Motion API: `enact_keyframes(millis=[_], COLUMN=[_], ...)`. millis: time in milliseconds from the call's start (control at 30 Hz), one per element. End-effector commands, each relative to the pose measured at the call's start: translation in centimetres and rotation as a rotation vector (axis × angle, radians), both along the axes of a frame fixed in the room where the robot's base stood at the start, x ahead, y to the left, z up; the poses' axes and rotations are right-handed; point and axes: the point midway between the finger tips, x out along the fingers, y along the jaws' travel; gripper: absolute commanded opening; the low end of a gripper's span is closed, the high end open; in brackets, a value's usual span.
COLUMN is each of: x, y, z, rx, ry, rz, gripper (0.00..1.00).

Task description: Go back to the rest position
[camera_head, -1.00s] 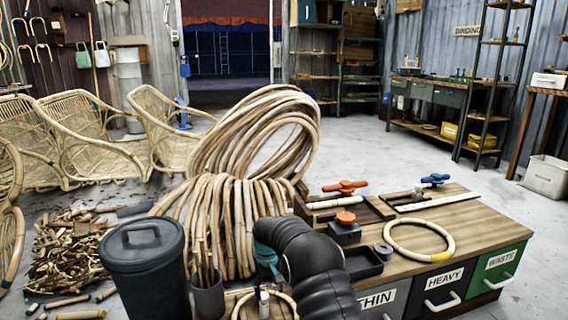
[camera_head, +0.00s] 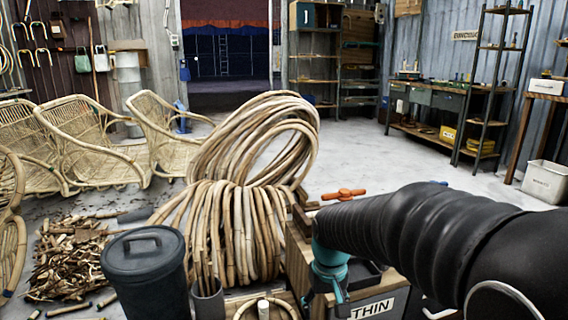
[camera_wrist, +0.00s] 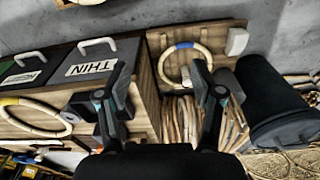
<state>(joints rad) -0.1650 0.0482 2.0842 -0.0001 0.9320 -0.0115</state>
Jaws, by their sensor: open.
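My gripper (camera_head: 325,298) hangs at the front left corner of the workbench in the head view, with my black arm reaching in from the right. In the wrist view my gripper (camera_wrist: 163,78) has its two fingers spread wide, with nothing held between them. Beyond the fingers is a rattan ring with a blue band (camera_wrist: 166,68), on a wooden board; its top edge shows in the head view (camera_head: 266,300). A ring with a yellow band (camera_wrist: 38,103) lies on the workbench in the wrist view. My arm hides it in the head view.
A large rattan coil (camera_head: 235,215) stands left of the workbench. A dark lidded bin (camera_head: 146,270) stands front left, also in the wrist view (camera_wrist: 268,100). The THIN drawer (camera_head: 372,308) is below my arm. Open floor (camera_head: 400,165) lies behind the bench.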

Motion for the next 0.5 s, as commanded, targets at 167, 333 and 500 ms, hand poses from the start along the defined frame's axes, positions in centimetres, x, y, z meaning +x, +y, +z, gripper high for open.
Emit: enact_keyframes(millis=[167, 333, 500], x=[-5.2, -9.8, -13.8], y=[-2.0, -3.6, -4.9], z=[2.9, 4.7, 6.4], rx=[0.009, 0.017, 0.025], ry=[-0.058, -0.117, -0.187], rz=[-0.04, -0.071, -0.102], gripper=[0.67, 0.67, 0.67])
